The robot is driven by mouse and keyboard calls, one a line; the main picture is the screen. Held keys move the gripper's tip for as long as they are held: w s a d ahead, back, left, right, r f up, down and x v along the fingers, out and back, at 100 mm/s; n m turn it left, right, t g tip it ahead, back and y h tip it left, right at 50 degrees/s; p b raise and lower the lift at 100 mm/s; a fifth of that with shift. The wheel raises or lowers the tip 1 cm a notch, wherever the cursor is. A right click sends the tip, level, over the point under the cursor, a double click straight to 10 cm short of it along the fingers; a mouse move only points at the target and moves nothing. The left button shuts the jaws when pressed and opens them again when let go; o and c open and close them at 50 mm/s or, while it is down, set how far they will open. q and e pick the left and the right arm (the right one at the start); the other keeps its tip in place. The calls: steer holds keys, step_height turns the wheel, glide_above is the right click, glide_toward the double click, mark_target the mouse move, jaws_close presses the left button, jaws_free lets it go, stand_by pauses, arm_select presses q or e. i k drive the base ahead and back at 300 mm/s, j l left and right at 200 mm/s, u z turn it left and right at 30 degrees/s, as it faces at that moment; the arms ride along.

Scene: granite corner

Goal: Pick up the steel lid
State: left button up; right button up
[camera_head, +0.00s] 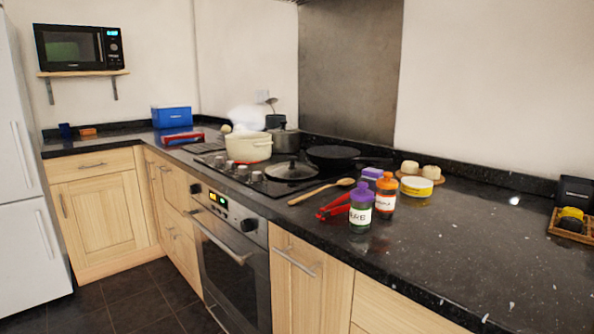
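A round steel lid (290,171) with a small dark knob lies on the front part of the black hob (262,185). It is just right of the cream pot (248,148) and in front of the dark frying pan (332,157). Neither of my grippers is in view.
A wooden spoon (320,192), red tongs (335,207) and two spice jars, purple-capped (361,208) and orange-capped (386,196), stand or lie right of the hob. A dark pot (286,138) is behind. The right-hand worktop (470,240) is largely clear.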

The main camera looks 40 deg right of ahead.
mark_target(291, 170)
steer(key=i+j+z, duration=0.15)
steer(key=i+z, duration=0.15)
steer(key=z, duration=0.2)
steer(key=i+j+z, duration=0.25)
steer(key=z, duration=0.2)
